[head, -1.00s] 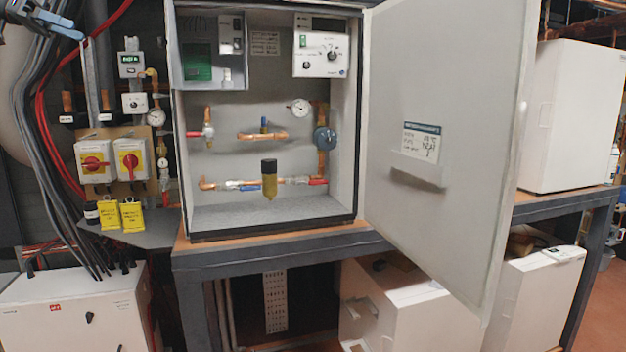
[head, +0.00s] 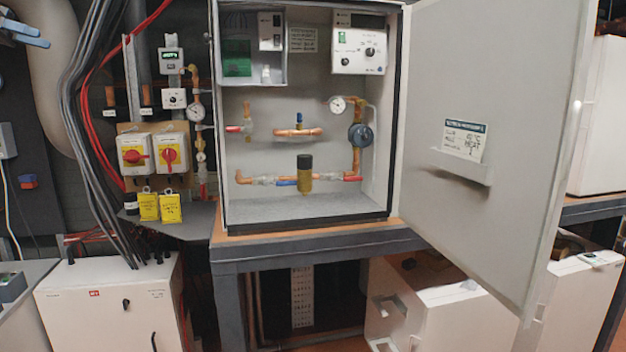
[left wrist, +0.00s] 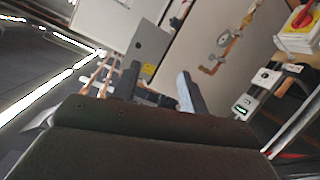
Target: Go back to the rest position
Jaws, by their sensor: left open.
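My left gripper (head: 24,32) shows at the top left edge of the head view, with blue fingers apart and nothing between them. It is well to the left of the open heat pump cabinet (head: 300,214) and touches nothing there. In the left wrist view my left gripper (left wrist: 156,90) shows its two dark fingers spread, with pipes and panels blurred and tilted beyond them. My right gripper is in neither view.
The cabinet door (head: 480,90) stands wide open to the right, past the workbench (head: 320,246). Red-and-yellow switches (head: 152,153) and yellow tags (head: 158,207) hang left of the cabinet. Grey and red cables run down the wall. A white box (head: 110,305) stands low at left.

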